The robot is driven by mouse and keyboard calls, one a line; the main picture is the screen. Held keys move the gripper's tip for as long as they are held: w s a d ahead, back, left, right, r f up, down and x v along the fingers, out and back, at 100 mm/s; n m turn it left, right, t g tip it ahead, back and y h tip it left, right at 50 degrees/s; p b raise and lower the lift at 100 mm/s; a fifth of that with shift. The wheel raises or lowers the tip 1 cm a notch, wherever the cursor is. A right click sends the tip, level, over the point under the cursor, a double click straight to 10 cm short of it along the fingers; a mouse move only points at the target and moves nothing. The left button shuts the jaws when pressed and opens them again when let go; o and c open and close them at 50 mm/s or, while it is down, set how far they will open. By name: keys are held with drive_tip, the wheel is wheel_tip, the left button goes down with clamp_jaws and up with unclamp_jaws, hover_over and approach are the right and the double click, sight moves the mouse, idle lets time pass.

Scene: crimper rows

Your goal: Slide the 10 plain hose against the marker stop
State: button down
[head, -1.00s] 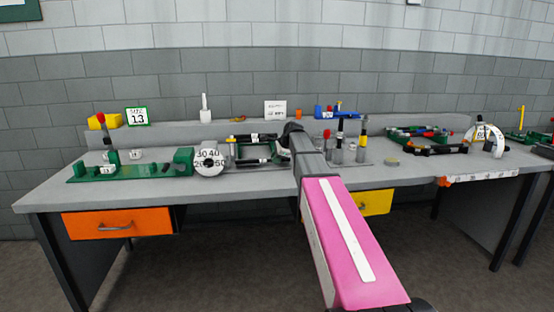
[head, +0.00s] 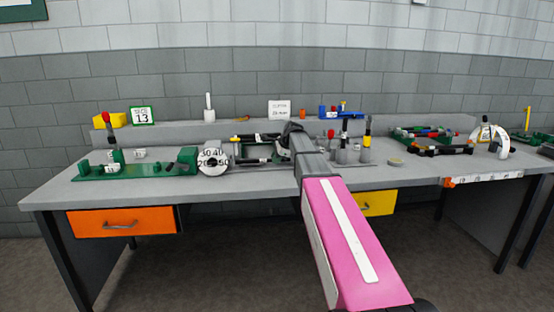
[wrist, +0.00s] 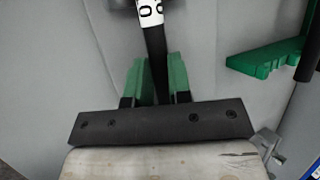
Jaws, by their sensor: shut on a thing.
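My gripper (wrist: 157,78) has green fingers shut on a black hose (wrist: 154,48) in the wrist view. The hose runs up between the fingers to a white band (wrist: 150,12) with black characters, cut off by the top edge, so I cannot read it fully. In the head view my arm hides most of the gripper and the held hose, near the green rack of dark hoses.
The grey bench (head: 130,193) holds a green fixture (head: 130,170) at left, a white numbered dial (head: 213,159), a green rack (head: 281,156) and upright posts (head: 366,142). A green rack part (wrist: 265,60) lies right of the hose in the wrist view. The front strip of bench is mostly clear.

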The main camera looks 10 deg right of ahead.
drive_tip(key=shift+a, duration=0.55)
drive_tip(key=c, duration=1)
unclamp_jaws()
drive_tip(key=shift+o, duration=0.2)
drive_tip(key=v, duration=1)
drive_tip(key=shift+s+r, duration=0.2)
drive_tip(key=shift+r, duration=0.1)
drive_tip(key=shift+d, duration=0.25)
